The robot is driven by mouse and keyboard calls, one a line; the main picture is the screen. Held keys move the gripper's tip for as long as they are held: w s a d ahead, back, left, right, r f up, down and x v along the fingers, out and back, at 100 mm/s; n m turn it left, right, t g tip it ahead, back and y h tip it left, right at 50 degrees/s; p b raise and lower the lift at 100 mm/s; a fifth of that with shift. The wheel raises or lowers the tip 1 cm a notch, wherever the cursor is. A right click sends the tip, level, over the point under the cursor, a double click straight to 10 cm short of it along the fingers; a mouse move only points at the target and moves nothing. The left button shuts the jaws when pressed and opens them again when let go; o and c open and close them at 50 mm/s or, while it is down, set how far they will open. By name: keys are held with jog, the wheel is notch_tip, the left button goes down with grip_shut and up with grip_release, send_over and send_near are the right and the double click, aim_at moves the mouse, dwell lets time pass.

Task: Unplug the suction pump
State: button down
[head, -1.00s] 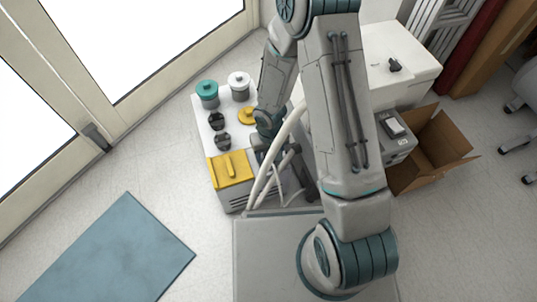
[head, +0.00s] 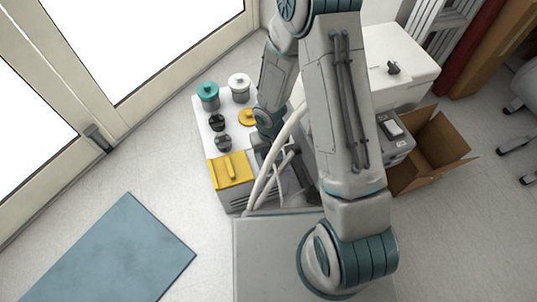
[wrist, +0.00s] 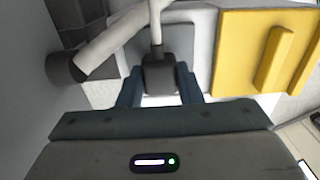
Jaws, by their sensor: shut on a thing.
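The suction pump, as I take it, is the white and grey unit with a yellow front cover (head: 231,170), left of my arm in the head view. Its yellow cover also shows at the right in the wrist view (wrist: 245,55). My gripper (wrist: 159,88) is shut on a dark grey plug (wrist: 160,76), one finger on each side. A pale cord (wrist: 156,25) runs up from the plug. A light panel lies behind the plug; I cannot tell whether the plug touches a socket. In the head view my arm mostly hides the gripper and plug.
A thick pale hose (wrist: 110,40) with a dark end lies close left of the plug. Pale hoses (head: 262,180) run beside my arm. An open cardboard box (head: 435,150) stands at the right. A blue mat (head: 120,255) lies on clear floor at the left.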

aim_at(269, 153)
jog(key=shift+r+p, duration=1.75)
jog(key=shift+r, duration=0.55)
jog(key=shift+s, duration=0.1)
